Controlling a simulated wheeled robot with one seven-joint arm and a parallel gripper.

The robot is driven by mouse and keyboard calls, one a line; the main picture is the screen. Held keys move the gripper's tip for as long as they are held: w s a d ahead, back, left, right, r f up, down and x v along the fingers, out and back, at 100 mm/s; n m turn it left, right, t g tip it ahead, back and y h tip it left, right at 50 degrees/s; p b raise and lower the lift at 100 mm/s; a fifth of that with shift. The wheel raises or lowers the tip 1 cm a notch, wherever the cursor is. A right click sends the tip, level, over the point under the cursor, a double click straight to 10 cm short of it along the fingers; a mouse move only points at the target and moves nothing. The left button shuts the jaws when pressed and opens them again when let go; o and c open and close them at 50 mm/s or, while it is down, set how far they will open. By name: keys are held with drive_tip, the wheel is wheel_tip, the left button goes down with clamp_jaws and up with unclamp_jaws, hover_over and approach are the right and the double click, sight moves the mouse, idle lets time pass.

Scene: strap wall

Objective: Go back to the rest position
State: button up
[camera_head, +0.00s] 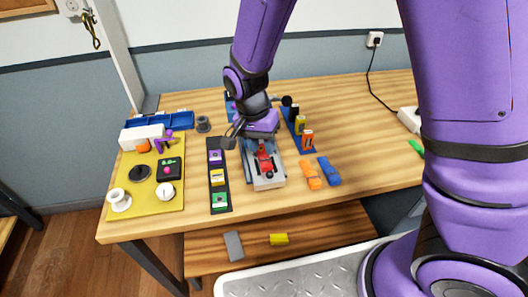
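My gripper (252,136) hangs over the middle of the table, at the far end of a grey-white tray (268,182). One dark fingertip shows at its left side; the other is hidden or blends with the hand, so I cannot tell how far it is open. A red piece (265,162) lies in the tray just in front of my gripper, and I see nothing clearly held.
A yellow mat (177,202) with knobs and small parts lies left. A dark strip (219,204) with coloured blocks stands beside the tray. A blue strip (296,135), an orange piece (311,175) and a blue piece (328,171) lie right.

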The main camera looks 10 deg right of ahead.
drive_tip(key=shift+r, duration=0.1)
idle(0.4)
drive_tip(key=s+d+r+n+t+y, duration=0.1)
drive_tip(key=s+d+r, duration=0.1)
drive_tip(key=d+r, duration=0.5)
drive_tip(key=s+d+r+n+t+y, duration=0.15)
drive_tip(key=d+r, duration=0.25)
drive_tip(key=r, duration=0.6)
drive_tip(key=s+d+r+n+t, duration=0.4)
drive_tip(key=s+d+r, duration=0.5)
drive_tip(key=s, duration=0.5)
drive_tip(key=shift+d+r+h, duration=0.25)
drive_tip(key=shift+r+h, duration=0.1)
drive_tip(key=shift+r, duration=0.5)
